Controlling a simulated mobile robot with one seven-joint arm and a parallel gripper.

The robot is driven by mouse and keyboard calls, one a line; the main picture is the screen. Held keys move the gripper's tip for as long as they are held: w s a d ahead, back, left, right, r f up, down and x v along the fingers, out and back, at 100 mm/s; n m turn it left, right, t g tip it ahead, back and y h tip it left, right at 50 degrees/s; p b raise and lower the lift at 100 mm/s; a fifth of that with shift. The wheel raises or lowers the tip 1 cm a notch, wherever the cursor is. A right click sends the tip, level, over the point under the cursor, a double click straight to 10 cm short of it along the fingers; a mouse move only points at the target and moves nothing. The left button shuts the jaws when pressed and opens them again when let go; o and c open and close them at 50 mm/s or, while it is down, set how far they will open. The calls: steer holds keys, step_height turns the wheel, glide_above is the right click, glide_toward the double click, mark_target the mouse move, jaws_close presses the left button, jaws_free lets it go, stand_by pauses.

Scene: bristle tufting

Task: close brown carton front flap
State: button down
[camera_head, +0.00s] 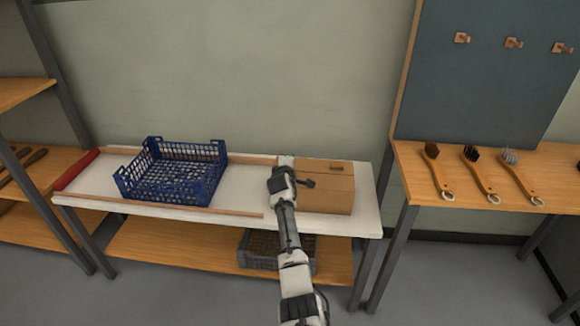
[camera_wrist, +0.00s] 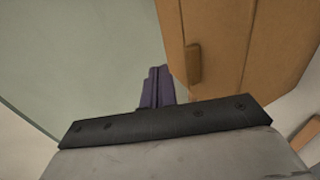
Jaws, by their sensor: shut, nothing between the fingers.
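The brown carton (camera_head: 333,195) sits at the right end of the white bench top. Its top looks covered, with a dark slot-like mark on it, and I cannot tell the front flap apart from the other panels. In the wrist view the carton (camera_wrist: 225,40) fills the upper right, with a darker brown tab or slot on its face. My gripper (camera_head: 309,183) is at the carton's left part, partly in front of it. In the wrist view its purple-grey fingers (camera_wrist: 156,88) are together and empty, close beside the carton's edge. I cannot tell whether they touch it.
A blue crate (camera_head: 171,172) stands on the bench left of the carton. A dark crate (camera_head: 262,247) is on the shelf below. Wooden strips (camera_head: 190,211) edge the bench. Several brushes (camera_head: 480,170) lie on the right table. A wall (camera_head: 230,70) stands behind.

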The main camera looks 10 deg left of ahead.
steer(key=shift+w+f+b, duration=0.3)
steer(key=shift+w+f, duration=0.05)
steer(key=shift+w, duration=0.05)
steer(key=shift+r, duration=0.1)
stand_by(0.6)
